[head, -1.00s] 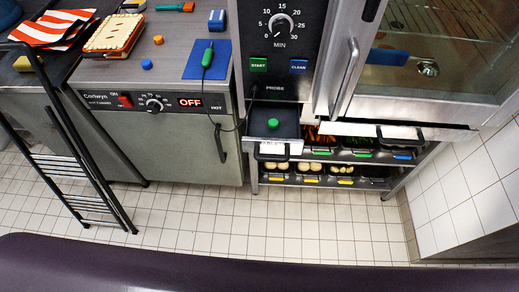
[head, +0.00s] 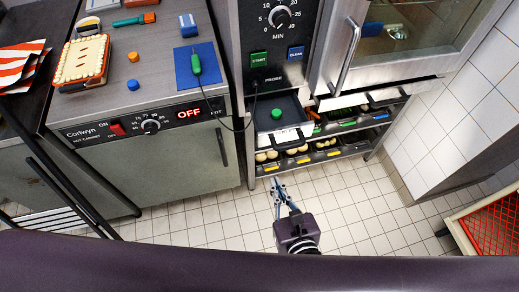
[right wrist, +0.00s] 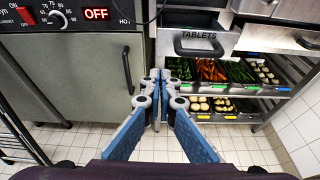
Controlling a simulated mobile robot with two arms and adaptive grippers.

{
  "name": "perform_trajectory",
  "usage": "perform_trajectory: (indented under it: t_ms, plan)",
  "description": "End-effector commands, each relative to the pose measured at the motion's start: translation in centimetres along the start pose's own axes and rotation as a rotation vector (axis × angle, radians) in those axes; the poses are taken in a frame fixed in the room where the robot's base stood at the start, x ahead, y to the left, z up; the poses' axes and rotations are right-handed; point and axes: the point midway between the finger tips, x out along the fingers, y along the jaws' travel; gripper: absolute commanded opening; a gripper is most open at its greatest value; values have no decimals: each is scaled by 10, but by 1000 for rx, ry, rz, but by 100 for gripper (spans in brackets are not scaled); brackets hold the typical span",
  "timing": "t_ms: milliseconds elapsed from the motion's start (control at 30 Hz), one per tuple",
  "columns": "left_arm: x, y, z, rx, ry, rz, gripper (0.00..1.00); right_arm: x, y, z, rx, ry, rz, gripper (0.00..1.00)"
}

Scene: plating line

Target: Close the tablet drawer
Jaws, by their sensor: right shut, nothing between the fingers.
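The tablet drawer (head: 287,137) stands pulled out below the oven's control panel, with a round green thing (head: 276,113) inside its dark tray. In the right wrist view the drawer front (right wrist: 225,40) reads TABLETS and has a black handle (right wrist: 198,50). My right gripper (head: 278,186) is shut and empty, in front of and below the drawer, apart from it. In the right wrist view its fingertips (right wrist: 157,76) meet left of and below the drawer handle. My left gripper is not in view.
A second front with a black handle (head: 385,95) is to the right. Shelves of food pans (head: 325,148) sit below the drawer. A hot cabinet (head: 160,165) stands left. A crate with red mesh (head: 492,228) is at the right. The tiled floor between is clear.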

Motion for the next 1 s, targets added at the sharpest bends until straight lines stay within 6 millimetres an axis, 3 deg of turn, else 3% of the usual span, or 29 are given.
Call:
perform_trajectory:
  t_ms: [133, 267, 700, 1000]
  plan:
    - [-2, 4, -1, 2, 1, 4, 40, 8, 0, 8, -29, -14, -1, 0]
    - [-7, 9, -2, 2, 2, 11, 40, 28, 0, 10, -26, -14, -1, 0]
    - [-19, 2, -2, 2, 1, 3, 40, 116, 0, 15, -21, -13, -1, 0]
    - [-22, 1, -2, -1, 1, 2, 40, 137, 0, 20, -21, -11, 0, 0]
